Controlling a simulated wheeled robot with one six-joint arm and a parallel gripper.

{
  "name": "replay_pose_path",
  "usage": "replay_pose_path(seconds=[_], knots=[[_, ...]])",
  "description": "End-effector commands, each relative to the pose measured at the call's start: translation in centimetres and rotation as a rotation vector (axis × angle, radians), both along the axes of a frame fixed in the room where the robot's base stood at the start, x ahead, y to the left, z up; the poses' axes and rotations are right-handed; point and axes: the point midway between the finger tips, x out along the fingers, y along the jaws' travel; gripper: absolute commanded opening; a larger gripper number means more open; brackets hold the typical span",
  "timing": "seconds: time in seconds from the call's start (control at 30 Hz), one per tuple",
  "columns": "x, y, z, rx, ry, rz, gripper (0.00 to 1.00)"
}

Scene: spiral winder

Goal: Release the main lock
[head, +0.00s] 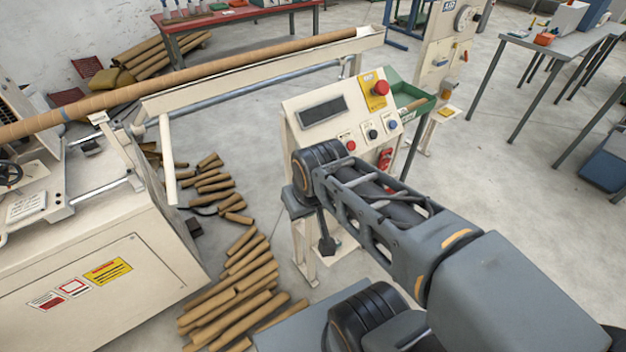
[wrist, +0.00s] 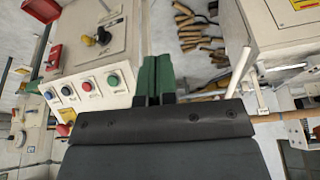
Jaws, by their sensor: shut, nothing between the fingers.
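In the wrist view, my gripper (wrist: 157,62) has two green fingers closed side by side with nothing between them. It is just right of a cream control box with several coloured buttons (wrist: 88,88); contact cannot be told. A small red part (wrist: 55,57) sits at the box's left edge. No part is readably marked as the main lock, so I cannot tell which it is. In the head view, my arm crosses in front of the cream console (head: 300,105), hiding part of it.
The winding machine (head: 90,230) stands at left, with a long cardboard tube (head: 200,70) running across it. Cardboard cores (head: 235,290) lie on the floor between machine and console. A grey table (head: 560,50) is at right.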

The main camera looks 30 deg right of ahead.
Motion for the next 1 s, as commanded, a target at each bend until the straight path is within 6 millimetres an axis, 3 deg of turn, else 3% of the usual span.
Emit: replay_pose_path(seconds=[0.37, 0.47, 0.57, 0.8, 1.0], knots=[[0.0, 0.0, 0.0, 0.0, 0.0, 0.0, 0.0], [0.7, -0.7, -0.8, -0.015, -0.004, -0.006, 0.0], [3.0, -2.5, -3.0, -0.064, -0.022, -0.016, 0.0], [10.0, -11.8, -10.0, -0.25, -0.067, -0.016, 0.0], [12.8, -17.9, -14.1, -0.351, -0.079, 0.01, 0.0]])
